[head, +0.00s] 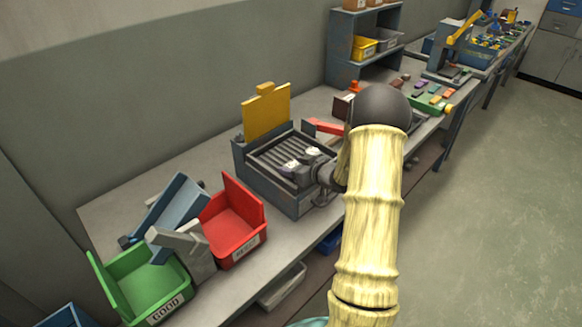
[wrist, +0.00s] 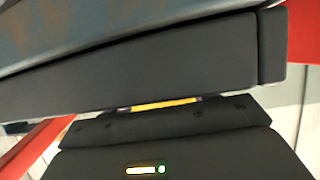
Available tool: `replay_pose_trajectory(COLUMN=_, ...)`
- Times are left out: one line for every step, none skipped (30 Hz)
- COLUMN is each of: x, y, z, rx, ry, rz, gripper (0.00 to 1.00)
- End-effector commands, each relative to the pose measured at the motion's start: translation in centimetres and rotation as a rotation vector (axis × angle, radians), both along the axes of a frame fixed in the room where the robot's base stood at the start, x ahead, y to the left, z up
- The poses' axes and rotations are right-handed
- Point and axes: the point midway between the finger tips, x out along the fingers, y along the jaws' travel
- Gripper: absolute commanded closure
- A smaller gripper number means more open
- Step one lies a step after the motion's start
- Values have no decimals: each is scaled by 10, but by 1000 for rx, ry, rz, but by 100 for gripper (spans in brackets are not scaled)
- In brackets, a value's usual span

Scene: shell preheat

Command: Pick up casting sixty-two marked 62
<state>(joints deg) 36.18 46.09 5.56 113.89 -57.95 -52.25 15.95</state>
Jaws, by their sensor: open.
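The preheater (head: 272,203) is a dark box with a slatted top on the bench, its yellow plate (head: 266,111) standing up at the back. Small pale pieces, perhaps castings (head: 290,166), show at the right part of the slats in the head view. No number 62 can be read on them. My gripper (head: 306,171) is open, over the right side of the slats close to these pieces, and partly hides them. I cannot tell whether it touches one. In the wrist view dark, close surfaces fill most of the picture and no casting can be made out.
A red bin (head: 233,225) and a green bin marked GOOD (head: 145,283) stand left of the preheater, with a grey bracket-like stand (head: 186,250) between them. A red bar (head: 326,127) lies behind my gripper. A shelf (head: 342,50) stands farther back. Bare bench shows left of the preheater.

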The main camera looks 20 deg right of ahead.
Motion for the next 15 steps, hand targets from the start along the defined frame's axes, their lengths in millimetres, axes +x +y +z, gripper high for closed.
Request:
replay_pose_trajectory(x=5, y=2, z=-2, rx=0, ry=1, rz=2, gripper=42)
replay_pose_trajectory(x=7, y=2, z=-3, rx=0, ry=1, rz=1, gripper=42)
replay_pose_trajectory(x=8, y=2, z=-4, rx=0, ry=1, rz=-1, gripper=42)
replay_pose_trajectory(x=9, y=2, z=-4, rx=-1, ry=1, rz=-3, gripper=42)
replay_pose_trajectory(x=9, y=1, z=-4, rx=-1, ry=1, rz=-4, gripper=42)
replay_pose_trajectory(x=9, y=0, z=-4, rx=-1, ry=1, rz=-6, gripper=42)
replay_pose_trajectory(x=8, y=-1, z=-5, rx=-1, ry=1, rz=-7, gripper=42)
replay_pose_trajectory(x=8, y=-1, z=-4, rx=0, ry=1, rz=-8, gripper=42)
replay_pose_trajectory(x=8, y=-1, z=-4, rx=0, ry=1, rz=-8, gripper=42)
replay_pose_trajectory(x=8, y=-1, z=-4, rx=0, ry=1, rz=-8, gripper=42)
replay_pose_trajectory(x=8, y=-1, z=-5, rx=0, ry=1, rz=-8, gripper=42)
replay_pose_trajectory(x=8, y=-1, z=-4, rx=0, ry=0, rz=-7, gripper=42)
replay_pose_trajectory(x=8, y=0, z=-4, rx=0, ry=0, rz=-5, gripper=42)
replay_pose_trajectory(x=8, y=0, z=-4, rx=0, ry=0, rz=-4, gripper=42)
replay_pose_trajectory(x=9, y=1, z=-4, rx=0, ry=0, rz=-3, gripper=42)
